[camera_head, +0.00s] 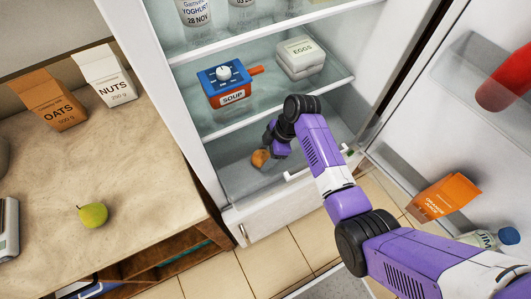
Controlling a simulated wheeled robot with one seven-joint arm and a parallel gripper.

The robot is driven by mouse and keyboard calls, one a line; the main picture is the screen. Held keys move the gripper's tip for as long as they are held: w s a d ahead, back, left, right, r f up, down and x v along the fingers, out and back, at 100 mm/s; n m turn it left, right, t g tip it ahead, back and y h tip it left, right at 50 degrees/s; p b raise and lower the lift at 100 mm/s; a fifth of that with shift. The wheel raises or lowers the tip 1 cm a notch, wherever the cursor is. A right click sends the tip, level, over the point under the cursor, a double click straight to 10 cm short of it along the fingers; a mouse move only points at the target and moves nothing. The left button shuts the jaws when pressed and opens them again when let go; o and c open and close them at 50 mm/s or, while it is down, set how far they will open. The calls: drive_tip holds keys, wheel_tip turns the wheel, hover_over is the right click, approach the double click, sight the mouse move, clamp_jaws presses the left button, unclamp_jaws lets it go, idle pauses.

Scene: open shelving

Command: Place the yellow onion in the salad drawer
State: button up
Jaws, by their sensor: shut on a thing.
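The yellow onion (260,158) is small and orange-brown, low in the open fridge. My gripper (266,149) reaches in from the right, points down and is shut on the onion. Its fingers are small and partly hidden by my own wrist. The salad drawer (238,184) is the clear bin at the bottom of the fridge, under the lowest glass shelf, with a pale handle bar at its front. The onion appears over or within the drawer's left part; I cannot tell whether it touches the bottom.
The open fridge door at right holds an orange juice carton (444,197) and a bottle (490,240). A counter (150,160) at left carries oats, nuts and a pear (93,215).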

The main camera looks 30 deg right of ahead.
drive_tip(key=shift+f, duration=0.15)
drive_tip(key=o, duration=1.6)
drive_tip(key=shift+o, duration=0.2)
drive_tip(key=shift+r, duration=0.2)
drive_tip(key=v, duration=1.1)
drive_tip(key=shift+r+b, duration=0.3)
drive_tip(key=shift+r, duration=0.1)
drive_tip(key=shift+s+d, duration=0.1)
